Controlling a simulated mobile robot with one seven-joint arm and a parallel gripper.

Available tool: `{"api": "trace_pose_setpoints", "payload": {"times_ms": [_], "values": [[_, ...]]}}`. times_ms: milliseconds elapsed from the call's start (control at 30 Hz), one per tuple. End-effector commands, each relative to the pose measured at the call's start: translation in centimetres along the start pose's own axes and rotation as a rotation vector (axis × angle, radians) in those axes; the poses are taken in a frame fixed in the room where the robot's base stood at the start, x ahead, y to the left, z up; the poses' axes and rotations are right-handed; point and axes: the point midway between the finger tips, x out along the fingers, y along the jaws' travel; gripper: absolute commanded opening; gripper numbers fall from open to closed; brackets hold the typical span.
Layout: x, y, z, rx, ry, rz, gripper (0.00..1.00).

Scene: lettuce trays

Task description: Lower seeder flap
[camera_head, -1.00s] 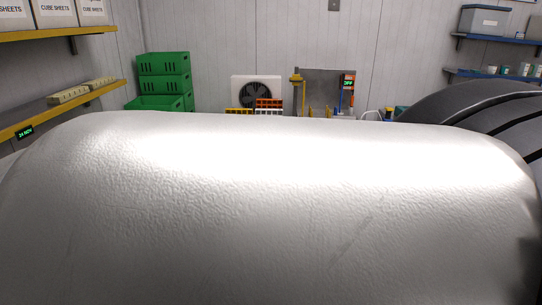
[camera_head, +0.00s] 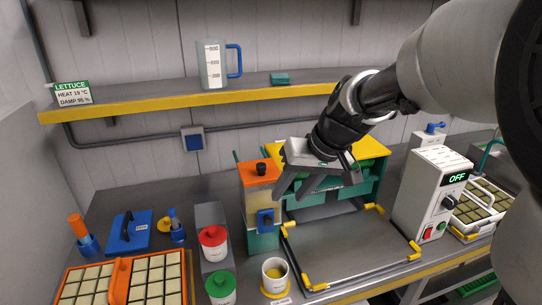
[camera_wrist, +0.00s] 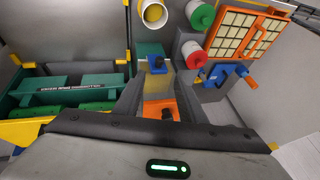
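The seeder is a green machine with a yellow top (camera_head: 370,149) on the bench. Its grey bed (camera_head: 345,246) has yellow corner guides. An orange-lidded hopper (camera_head: 262,173) with a blue knob (camera_head: 265,220) stands at its left. My gripper (camera_head: 303,190) is above the seeder's front, close to the hopper, and partly hides the green front. In the wrist view, the gripper's fingers (camera_wrist: 158,82) are apart with nothing between them; the orange lid (camera_wrist: 162,109) shows beyond. Green bars with lettering (camera_wrist: 72,87) show at left. I cannot tell which part is the flap.
A grey control box (camera_head: 432,190) showing OFF stands right of the seeder. An orange tray (camera_head: 119,282) is farther left. A yellow-edged shelf (camera_head: 150,107) runs above.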

Motion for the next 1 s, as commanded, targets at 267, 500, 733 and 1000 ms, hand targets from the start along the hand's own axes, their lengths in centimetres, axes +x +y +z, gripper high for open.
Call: {"api": "trace_pose_setpoints", "payload": {"times_ms": [267, 500, 733, 1000], "values": [[6.5, 0.1, 0.2, 0.002, -0.006, 0.001, 0.37], [10.8, 0.1, 0.2, 0.002, -0.003, 0.002, 0.37], [12.6, 0.1, 0.1, 0.002, 0.000, 0.002, 0.37], [12.7, 0.1, 0.0, 0.001, 0.001, 0.002, 0.37]]}}
